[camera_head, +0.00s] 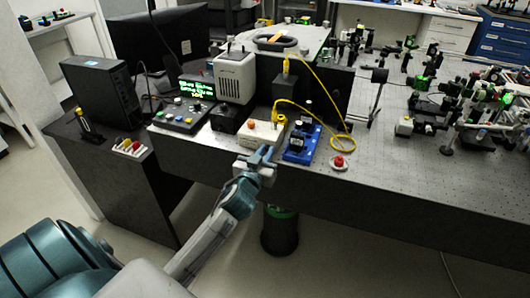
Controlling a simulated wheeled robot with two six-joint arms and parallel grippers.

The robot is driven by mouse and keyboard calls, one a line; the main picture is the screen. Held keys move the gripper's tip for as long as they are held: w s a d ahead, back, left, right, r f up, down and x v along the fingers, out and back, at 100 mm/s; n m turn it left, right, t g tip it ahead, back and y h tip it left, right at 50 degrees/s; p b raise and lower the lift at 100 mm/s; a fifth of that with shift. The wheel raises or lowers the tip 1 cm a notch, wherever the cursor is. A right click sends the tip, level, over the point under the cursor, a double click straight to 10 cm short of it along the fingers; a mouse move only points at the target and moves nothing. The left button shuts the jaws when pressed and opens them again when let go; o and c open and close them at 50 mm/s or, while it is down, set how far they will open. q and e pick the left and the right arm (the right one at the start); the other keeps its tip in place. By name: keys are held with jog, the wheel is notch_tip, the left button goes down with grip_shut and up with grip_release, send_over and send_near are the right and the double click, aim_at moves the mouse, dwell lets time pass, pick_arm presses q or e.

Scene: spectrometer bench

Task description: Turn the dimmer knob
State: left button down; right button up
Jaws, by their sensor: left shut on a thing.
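A white control box (238,134) sits near the front edge of the optical bench, with an orange button on its top. My left gripper (262,154) is at the front of this box, below and slightly right of the orange button. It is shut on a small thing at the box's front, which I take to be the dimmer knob. The knob itself is hidden by the fingers, so its angle cannot be told. My right gripper is not in view.
A blue device (301,144) stands close to the right of my gripper, and a red button (339,161) lies beyond it. A yellow cable (325,92) loops behind. A control panel with a lit display (197,88) stands left. Optics crowd the right side.

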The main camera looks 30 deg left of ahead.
pick_arm(q)
jog(key=m+p, duration=0.1)
jog(key=m, duration=0.2)
jog(key=shift+m, duration=0.4)
jog(key=m+p, duration=0.2)
jog(key=m, duration=0.1)
jog(key=shift+m, duration=0.4)
jog(key=shift+d+m, duration=0.1)
jog(key=shift+m, duration=0.6)
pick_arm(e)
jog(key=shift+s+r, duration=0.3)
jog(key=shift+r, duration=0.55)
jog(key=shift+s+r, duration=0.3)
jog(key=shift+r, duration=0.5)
pick_arm(q)
jog(key=shift+p, duration=0.3)
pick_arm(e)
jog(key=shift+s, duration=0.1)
pick_arm(q)
jog(key=shift+f, duration=0.1)
jog(key=c, duration=1.4)
grip_release()
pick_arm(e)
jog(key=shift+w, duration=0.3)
